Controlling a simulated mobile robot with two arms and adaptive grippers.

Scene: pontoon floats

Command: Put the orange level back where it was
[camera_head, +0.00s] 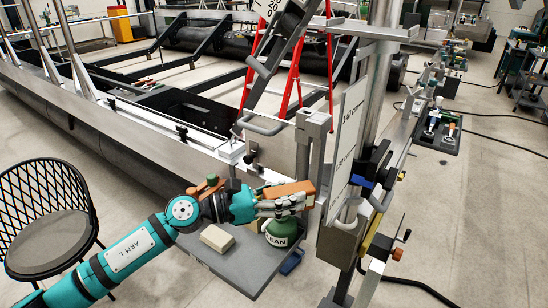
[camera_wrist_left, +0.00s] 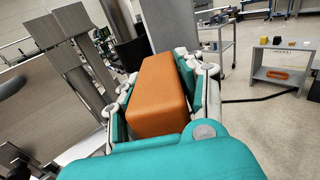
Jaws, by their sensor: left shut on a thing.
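The orange level (camera_head: 296,187) is a long orange block. My left gripper (camera_head: 283,203) is shut on it and holds it above the small grey table, over a green bottle. In the left wrist view the level (camera_wrist_left: 160,95) runs away from the camera between the two fingers of my left gripper (camera_wrist_left: 165,85), which press its sides. The green bottle (camera_head: 281,233), marked with partly hidden lettering, stands on the table just under the gripper. My right gripper is not in view.
The grey table (camera_head: 240,268) also bears a beige block (camera_head: 216,238). A blue item (camera_head: 291,262) lies at its right edge. An upright board with height marks (camera_head: 348,130) stands close right of the level. A black chair (camera_head: 45,215) is at left. A low shelf (camera_wrist_left: 283,55) shows in the wrist view.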

